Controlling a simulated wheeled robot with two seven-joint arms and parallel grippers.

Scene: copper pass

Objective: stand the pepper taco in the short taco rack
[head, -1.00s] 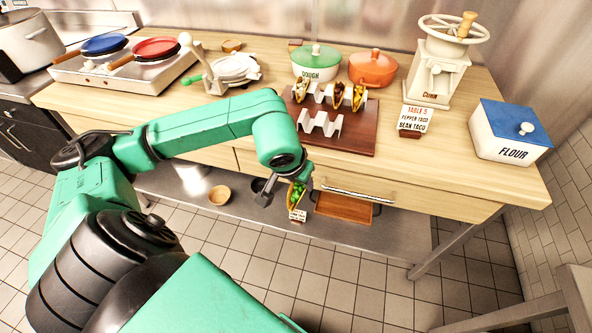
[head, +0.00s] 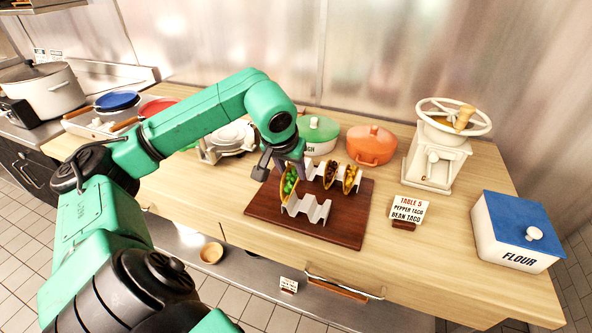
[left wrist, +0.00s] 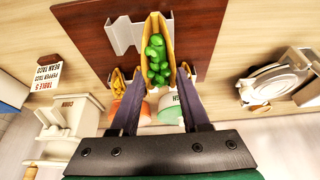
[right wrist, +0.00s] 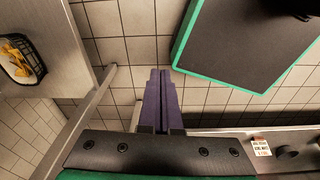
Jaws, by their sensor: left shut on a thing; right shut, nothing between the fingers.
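The pepper taco (head: 289,182), a yellow shell with green filling, is held upright by my left gripper (head: 287,164) at the left end of the short taco rack (head: 314,211). In the left wrist view the taco (left wrist: 158,58) sits between the fingers, and the white zigzag rack (left wrist: 124,36) shows beside and partly behind it. I cannot tell whether the shell touches the rack. My right gripper (right wrist: 160,75) is shut and empty over the tiled floor, away from the counter top.
The red-brown board (head: 345,228) carries both racks. Close behind, a longer rack holds a dark-filled taco (head: 331,172) and a yellow-filled taco (head: 350,178). An order card (head: 408,209) stands right of the board. Green and orange pots (head: 371,147) stand behind.

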